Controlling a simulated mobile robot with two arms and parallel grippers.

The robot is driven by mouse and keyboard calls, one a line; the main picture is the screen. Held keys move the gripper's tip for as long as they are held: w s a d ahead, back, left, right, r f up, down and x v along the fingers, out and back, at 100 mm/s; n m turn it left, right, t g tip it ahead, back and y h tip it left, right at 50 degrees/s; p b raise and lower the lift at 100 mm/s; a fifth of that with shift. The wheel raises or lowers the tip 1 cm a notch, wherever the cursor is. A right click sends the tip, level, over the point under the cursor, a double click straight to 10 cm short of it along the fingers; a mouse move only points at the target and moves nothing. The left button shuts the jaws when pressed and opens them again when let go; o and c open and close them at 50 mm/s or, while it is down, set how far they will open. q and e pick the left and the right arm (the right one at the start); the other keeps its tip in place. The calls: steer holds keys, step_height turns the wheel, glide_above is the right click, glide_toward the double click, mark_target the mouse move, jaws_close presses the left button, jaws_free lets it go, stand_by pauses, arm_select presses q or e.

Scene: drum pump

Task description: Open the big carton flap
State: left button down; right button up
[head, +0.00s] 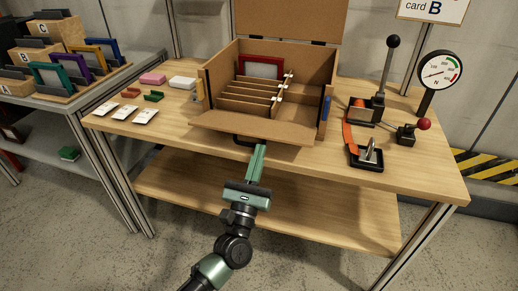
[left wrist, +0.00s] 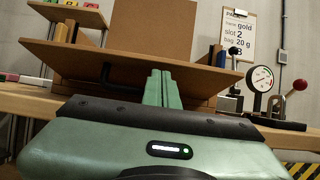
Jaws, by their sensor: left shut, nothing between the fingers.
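The brown carton (head: 326,75) stands on the wooden table, its back flap (head: 290,20) upright. Its wide front flap (head: 230,124) is folded outward over the table's front edge, nearly level; its underside shows in the left wrist view (left wrist: 75,58). A black handle (head: 240,138) shows below the flap, and also in the left wrist view (left wrist: 105,78). Inside the carton are dividers and a red-framed panel (head: 262,68). My left gripper (head: 260,149) is shut and empty, its fingertips at or just below the flap's front edge; contact is unclear. My right gripper is out of view.
Right of the carton stand a black lever (head: 388,65), a gauge (head: 440,70), a red-knobbed device (head: 407,133) and an orange strap (head: 348,136). White cards (head: 125,112) and small blocks lie left. A lower shelf (head: 300,205) runs beneath the table.

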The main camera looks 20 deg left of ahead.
mark_target(254, 134)
arm_select(q)
steer(key=shift+w+r, duration=0.15)
steer(key=shift+r, duration=0.3)
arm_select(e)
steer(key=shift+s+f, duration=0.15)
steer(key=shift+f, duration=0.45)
arm_select(q)
steer(key=r, duration=0.2)
steer(key=shift+w+r, duration=0.2)
steer(key=shift+r, duration=0.15)
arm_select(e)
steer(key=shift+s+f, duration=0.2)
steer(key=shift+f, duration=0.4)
